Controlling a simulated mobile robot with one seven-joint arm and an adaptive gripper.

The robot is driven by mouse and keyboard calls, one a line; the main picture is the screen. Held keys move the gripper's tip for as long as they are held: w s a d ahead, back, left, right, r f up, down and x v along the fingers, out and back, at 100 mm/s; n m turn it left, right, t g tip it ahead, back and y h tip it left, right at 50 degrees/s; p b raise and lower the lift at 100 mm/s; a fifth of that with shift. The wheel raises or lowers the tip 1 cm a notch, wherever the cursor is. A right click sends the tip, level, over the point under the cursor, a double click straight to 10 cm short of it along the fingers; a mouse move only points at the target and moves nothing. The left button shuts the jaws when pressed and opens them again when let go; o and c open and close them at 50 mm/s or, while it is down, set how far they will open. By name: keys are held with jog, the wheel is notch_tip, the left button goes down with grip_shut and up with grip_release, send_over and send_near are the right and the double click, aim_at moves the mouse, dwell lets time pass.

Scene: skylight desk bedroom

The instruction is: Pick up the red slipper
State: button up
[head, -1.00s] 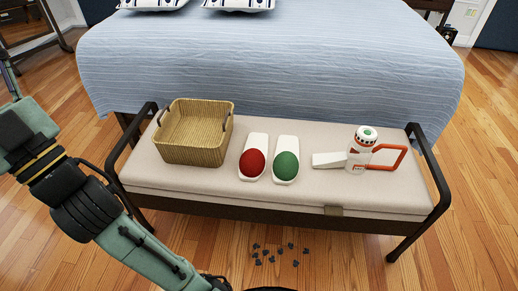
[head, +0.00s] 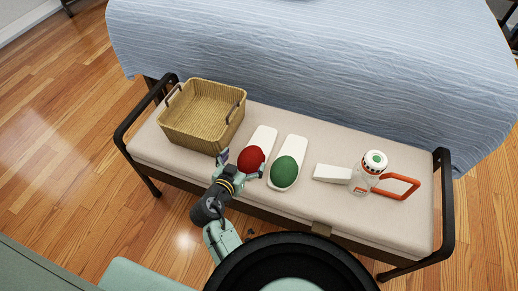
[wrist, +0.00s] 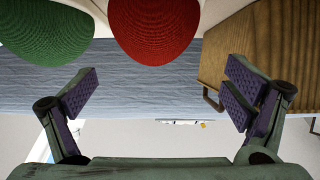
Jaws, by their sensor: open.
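The red slipper (head: 251,158), with a red toe cover and a white sole, lies on the cream bench cushion, just right of the basket. In the wrist view its red toe (wrist: 155,28) is at the top middle. My gripper (head: 242,167) is at the toe end of this slipper, with its fingers spread and nothing held. The wrist view shows both fingers (wrist: 160,92) wide apart, the red toe lying in the gap's direction. In the head view, the gripper hides part of the toe's front edge. Contact cannot be told.
The green slipper (head: 285,171) lies close on the right of the red one. A wicker basket (head: 203,118) stands on the left. A white and orange object (head: 374,163) sits further right. Dark metal armrests (head: 445,205) bound the bench; a blue-covered bed is behind.

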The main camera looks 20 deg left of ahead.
aim_at(252, 153)
jog(key=x, duration=0.3)
jog(key=shift+w+p, duration=0.15)
jog(key=shift+p, duration=0.15)
jog(key=x, duration=0.2)
jog(key=p+x, duration=0.2)
jog(key=x, duration=0.1)
jog(key=shift+w+d+f, duration=0.15)
jog(key=shift+d+f, duration=0.2)
jog(key=shift+f, duration=0.1)
jog(key=shift+c, duration=0.2)
jog(key=c, duration=1.4)
